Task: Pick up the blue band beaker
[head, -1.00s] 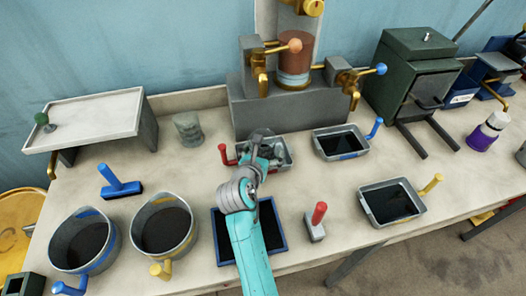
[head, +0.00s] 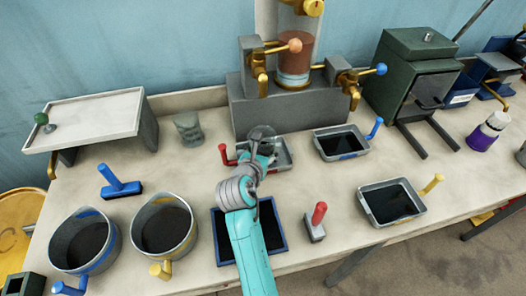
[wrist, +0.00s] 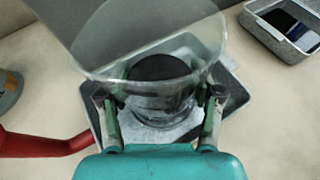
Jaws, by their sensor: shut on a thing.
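My gripper (wrist: 160,112) is shut on a clear glass beaker (wrist: 150,72), its fingers on either side of the body. The beaker's wide rim is towards the wrist camera, with a dark round area inside. I cannot make out a blue band on it. In the head view my gripper (head: 260,143) is over the grey tray with the red handle (head: 283,158), and the beaker is hard to make out there. In the wrist view this tray (wrist: 92,98) lies behind the beaker; I cannot tell whether they touch.
Another glass beaker (head: 188,128) stands left of my gripper. The stand with the glass column (head: 250,108) rises just behind it. A blue-handled tray (head: 340,143) is to the right, a red-handled block (head: 316,226) nearer the front. Two pots stand front left.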

